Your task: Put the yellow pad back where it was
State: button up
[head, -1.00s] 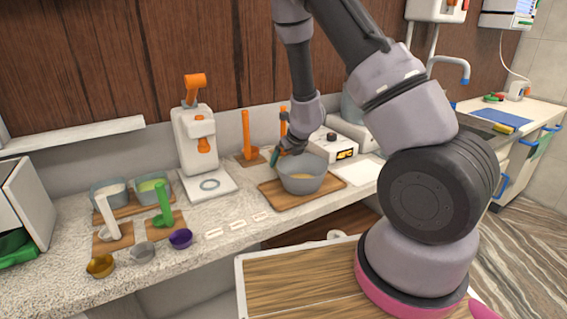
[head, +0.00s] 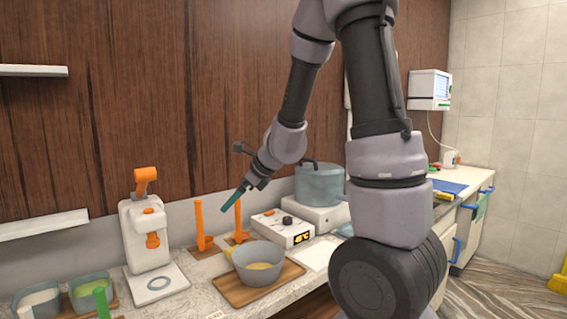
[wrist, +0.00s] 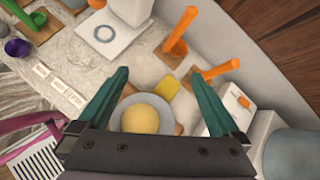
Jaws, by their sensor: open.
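The yellow pad (wrist: 167,86) is a small flat square in the wrist view. It lies by the rim of the grey bowl (wrist: 119,108), on the side of the orange-handled tools. In the head view only a small yellow patch (head: 229,252) shows at the bowl's back left, apparently the pad, mostly hidden by the bowl. My gripper (head: 229,205) is above and behind the bowl in the head view, clear of it. In the wrist view its two teal fingers (wrist: 158,76) are spread wide with nothing held between them.
The bowl, holding something yellow, stands on a wooden tray (head: 230,290). Two upright orange-handled tools (head: 201,228) stand behind it. A white scale-like box (head: 283,228) and a pot (head: 320,184) are to the right. A white press (head: 146,236) is at left.

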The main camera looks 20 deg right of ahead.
jog(key=s+r+n+y, duration=0.2)
jog(key=s+r+n, duration=0.7)
jog(key=r+n, duration=0.15)
jog(key=s+d+r+n+h, duration=0.2)
jog(key=s+d+r+n, duration=0.1)
jog(key=s+d+n, duration=0.1)
jog(key=s+d+r+n+h, duration=0.3)
jog(key=s+n, duration=0.3)
jog(key=s, duration=0.2)
jog(key=shift+d+h, duration=0.3)
jog(key=shift+d, duration=0.2)
jog(key=shift+s, duration=0.1)
